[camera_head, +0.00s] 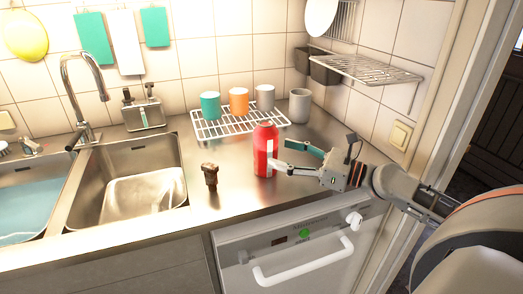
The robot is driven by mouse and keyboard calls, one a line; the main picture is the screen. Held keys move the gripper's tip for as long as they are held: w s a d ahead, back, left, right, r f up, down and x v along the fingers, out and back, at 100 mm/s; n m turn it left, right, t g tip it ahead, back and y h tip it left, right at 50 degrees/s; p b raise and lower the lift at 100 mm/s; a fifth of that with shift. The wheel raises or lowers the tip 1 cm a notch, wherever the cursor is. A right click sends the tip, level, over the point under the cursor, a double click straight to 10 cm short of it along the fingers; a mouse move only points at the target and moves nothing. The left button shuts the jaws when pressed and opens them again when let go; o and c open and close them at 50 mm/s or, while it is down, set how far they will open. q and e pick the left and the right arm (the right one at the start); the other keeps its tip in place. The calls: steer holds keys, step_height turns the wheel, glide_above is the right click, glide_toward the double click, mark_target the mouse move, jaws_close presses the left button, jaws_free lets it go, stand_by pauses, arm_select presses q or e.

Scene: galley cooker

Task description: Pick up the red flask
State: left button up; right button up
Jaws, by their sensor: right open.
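The red flask (262,152) stands upright on the steel counter, right of the sink, with a pale patch on its side. My right gripper (282,155) comes in from the right and is open. Its fingers point left at the flask. The lower fingertip overlaps the flask's right side in the picture; I cannot tell whether it touches. The upper finger, with a green pad, ends just right of the flask. My left gripper is not in view.
A brown mill-like object (210,176) stands left of the flask. Behind, a white wire rack (213,133) carries teal, orange and grey cups; a grey cup (300,106) stands beside it. The sink (130,195) lies left. A wall shelf (365,70) hangs at the right.

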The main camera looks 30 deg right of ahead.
mark_target(266, 151)
steer(key=shift+w+a, duration=0.15)
steer(key=shift+w, duration=0.25)
steer(key=shift+w+a+f, duration=0.1)
steer(key=shift+w+a, duration=0.1)
steer(key=shift+w, duration=0.05)
steer(key=x, duration=0.3)
steer(key=shift+f, duration=0.15)
steer(key=shift+w+a, duration=0.35)
steer(key=shift+w, duration=0.25)
steer(key=shift+f, duration=0.1)
steer(key=c, duration=1.4)
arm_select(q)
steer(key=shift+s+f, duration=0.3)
arm_select(e)
steer(key=shift+c, duration=0.2)
